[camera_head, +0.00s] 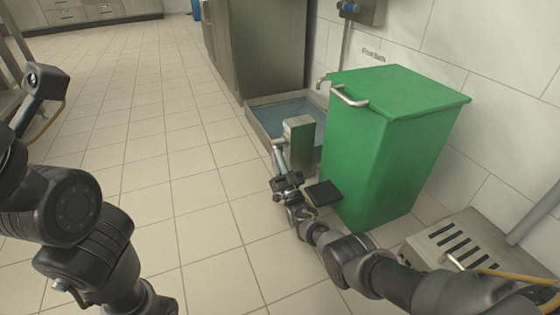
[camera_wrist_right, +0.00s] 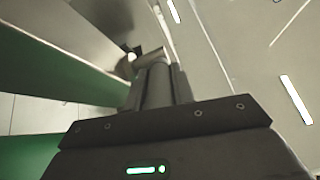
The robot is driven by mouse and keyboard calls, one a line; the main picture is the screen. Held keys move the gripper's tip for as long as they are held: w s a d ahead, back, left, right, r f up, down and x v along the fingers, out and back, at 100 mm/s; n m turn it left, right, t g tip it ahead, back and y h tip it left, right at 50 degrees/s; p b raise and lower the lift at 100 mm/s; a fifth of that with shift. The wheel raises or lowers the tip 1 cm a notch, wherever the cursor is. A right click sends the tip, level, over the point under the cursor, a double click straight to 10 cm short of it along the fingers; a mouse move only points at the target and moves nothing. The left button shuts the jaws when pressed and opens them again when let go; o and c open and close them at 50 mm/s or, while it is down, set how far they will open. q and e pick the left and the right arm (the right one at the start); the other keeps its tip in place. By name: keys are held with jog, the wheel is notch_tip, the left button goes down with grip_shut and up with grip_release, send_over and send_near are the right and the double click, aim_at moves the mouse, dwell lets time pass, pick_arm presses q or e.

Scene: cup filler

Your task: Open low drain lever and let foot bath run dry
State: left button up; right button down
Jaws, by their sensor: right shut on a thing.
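The foot bath (camera_head: 257,124) is a low steel tray on the floor beside the wall, with bluish water in it. A grey metal box-shaped post (camera_head: 299,128) stands at its near end. My right gripper (camera_head: 278,148) is low at the left side of this post, shut on a small part that I take to be the drain lever. The lever's angle is mostly hidden by the gripper.
A tall green bin (camera_head: 385,150) with a handle and a dark pedal (camera_head: 323,194) stands close to the right of my right forearm. A slotted steel unit (camera_head: 450,243) is at the lower right. A steel cabinet (camera_head: 262,45) stands behind the bath. Tiled floor at left is clear.

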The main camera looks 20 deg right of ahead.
jog(key=shift+f, duration=0.1)
dwell(0.5)
jog(key=c, duration=1.2)
grip_release()
